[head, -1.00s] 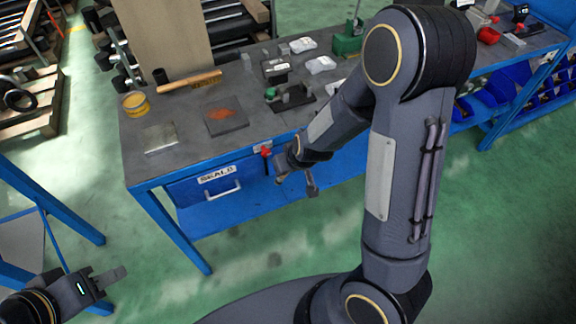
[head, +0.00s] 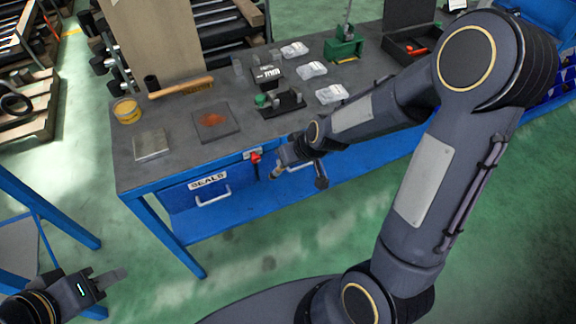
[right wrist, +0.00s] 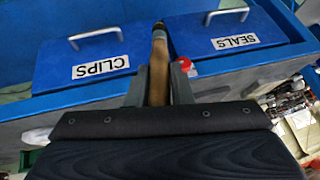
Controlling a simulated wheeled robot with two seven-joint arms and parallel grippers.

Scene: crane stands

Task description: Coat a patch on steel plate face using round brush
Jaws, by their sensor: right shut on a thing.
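The round brush (right wrist: 159,62) shows in the right wrist view, with a wooden handle, a metal ferrule and a dark tip. My right gripper (right wrist: 159,88) is shut on its handle, and the tip points away from the wrist. In the head view my right gripper (head: 298,172) is in front of the bench's front edge, below the top. A dark steel plate (head: 230,130) with an orange-brown rusty patch lies flat on the bench, left of and beyond that gripper. My left gripper (head: 104,279) is low at the left, away from the bench; its finger gap is unclear.
Blue drawers marked SEALS (right wrist: 235,37) and CLIPS (right wrist: 100,60) are below the top.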

